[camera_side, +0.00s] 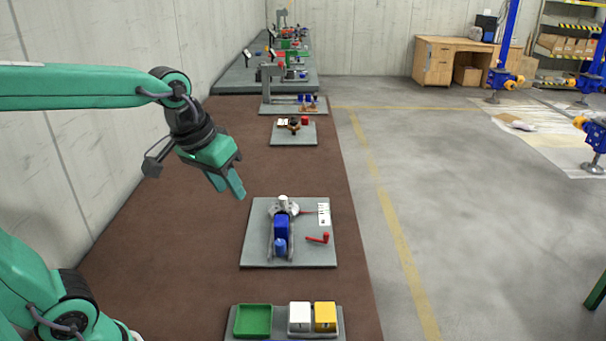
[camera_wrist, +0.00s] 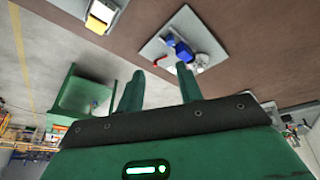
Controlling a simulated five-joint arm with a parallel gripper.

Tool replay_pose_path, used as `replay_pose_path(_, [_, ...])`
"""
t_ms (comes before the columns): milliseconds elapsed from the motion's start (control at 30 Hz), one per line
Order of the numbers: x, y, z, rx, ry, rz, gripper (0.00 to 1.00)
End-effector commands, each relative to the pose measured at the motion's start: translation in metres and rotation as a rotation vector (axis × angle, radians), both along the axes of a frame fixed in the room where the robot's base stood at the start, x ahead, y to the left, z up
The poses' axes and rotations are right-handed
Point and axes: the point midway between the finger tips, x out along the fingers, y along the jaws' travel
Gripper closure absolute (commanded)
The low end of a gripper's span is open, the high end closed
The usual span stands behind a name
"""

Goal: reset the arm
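My gripper (camera_side: 232,186) hangs in the air above the brown mat, up and to the left of the nearest grey plate (camera_side: 258,252). In the wrist view its two green fingers (camera_wrist: 159,74) stand apart with nothing held between them, so it is open and empty. The plate carries a screw jack fixture with a blue block (camera_side: 281,226) and a light knob on top. A red crank handle (camera_side: 319,238) lies on the plate to the right of the fixture. The wrist view also shows the blue block (camera_wrist: 183,51) beyond the fingers.
A green tray (camera_side: 254,321), a white bin (camera_side: 300,318) and a yellow bin (camera_side: 325,317) stand at the front edge. Another grey plate (camera_side: 293,139) with small parts lies farther back. A wall (camera_side: 110,100) runs along the left. Bare mat surrounds the plates.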

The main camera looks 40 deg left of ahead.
Motion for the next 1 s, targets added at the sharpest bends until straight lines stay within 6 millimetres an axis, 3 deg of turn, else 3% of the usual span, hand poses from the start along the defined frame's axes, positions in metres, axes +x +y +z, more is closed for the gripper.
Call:
replay_pose_path(200, [-0.042,0.002,-0.007,0.034,-0.062,-0.074,0.64])
replay_pose_path(400, [-0.069,0.004,-0.018,0.062,-0.102,-0.13,0.64])
replay_pose_path(600, [-0.08,0.004,-0.024,0.077,-0.12,-0.156,0.64])
replay_pose_path(1000, [-0.081,0.004,-0.025,0.078,-0.12,-0.159,0.64])
